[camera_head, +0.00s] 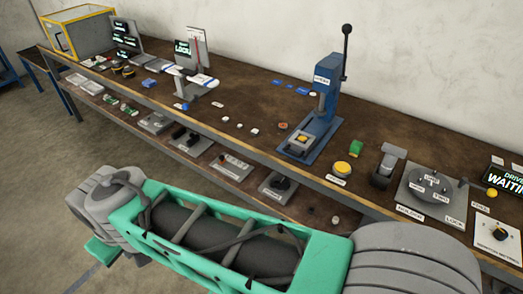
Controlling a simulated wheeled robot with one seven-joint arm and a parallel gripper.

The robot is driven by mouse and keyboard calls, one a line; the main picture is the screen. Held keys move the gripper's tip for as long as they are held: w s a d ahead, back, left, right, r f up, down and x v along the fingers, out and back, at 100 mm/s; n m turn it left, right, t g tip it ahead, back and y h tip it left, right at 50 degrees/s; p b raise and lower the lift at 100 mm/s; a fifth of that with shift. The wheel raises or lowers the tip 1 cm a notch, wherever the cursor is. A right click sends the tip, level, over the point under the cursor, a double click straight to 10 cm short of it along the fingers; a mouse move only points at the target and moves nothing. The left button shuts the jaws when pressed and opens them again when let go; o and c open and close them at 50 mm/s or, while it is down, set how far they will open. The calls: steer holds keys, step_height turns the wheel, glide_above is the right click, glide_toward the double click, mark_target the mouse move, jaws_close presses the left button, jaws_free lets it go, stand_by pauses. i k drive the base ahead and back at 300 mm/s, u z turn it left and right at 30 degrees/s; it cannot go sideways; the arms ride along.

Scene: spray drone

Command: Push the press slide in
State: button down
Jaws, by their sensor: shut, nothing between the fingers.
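The blue press (325,105) stands upright on the brown bench, right of the middle of the head view. Its black lever (346,50) points up and ends in a round knob. Low at the front of the press is the slide (301,142), a small plate with a yellow part on it. The slide sits toward the bench's front edge; I cannot tell exactly how far out it stands. My arm's teal and grey links cross the foreground below the bench. My gripper is not in view.
A grey dial panel (432,188) stands further right. A yellow-framed box (77,33) is at the far left. Small parts lie left of the press. A lower shelf holds several grey trays.

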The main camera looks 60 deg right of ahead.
mark_target(302, 149)
steer(key=z, duration=0.45)
steer(key=i, duration=0.85)
steer(key=z, duration=0.65)
